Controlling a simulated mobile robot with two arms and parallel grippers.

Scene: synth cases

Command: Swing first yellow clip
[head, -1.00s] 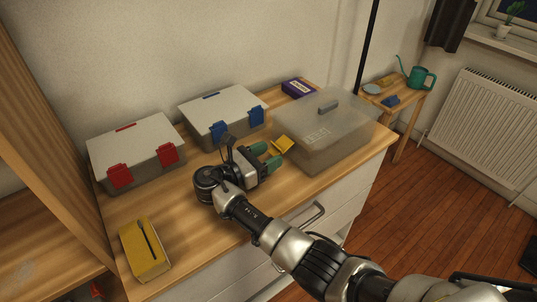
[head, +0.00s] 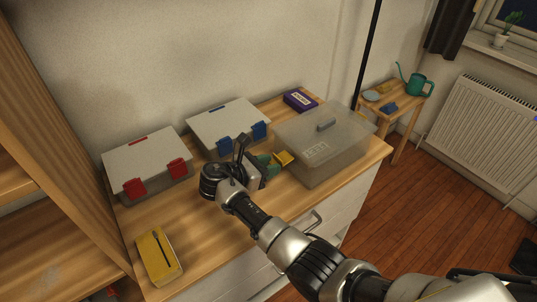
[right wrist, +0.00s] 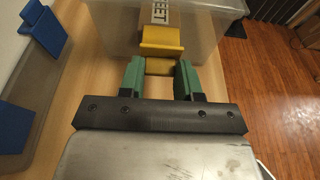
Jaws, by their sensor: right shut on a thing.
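The yellow clip (head: 285,158) stands out from the left-hand side of a translucent grey box (head: 337,157). In the right wrist view the clip (right wrist: 162,40) has a wide plate against the box wall and a lower part between my fingers. My right gripper (head: 271,165) has green fingertips and is shut on the clip; both fingers flank its lower part in the right wrist view (right wrist: 160,78). The fingers partly hide the clip in the head view. My left gripper is not in view.
A box with red clips (head: 148,166) and a box with blue clips (head: 226,128) stand at the back left. A purple box (head: 299,100) is behind.

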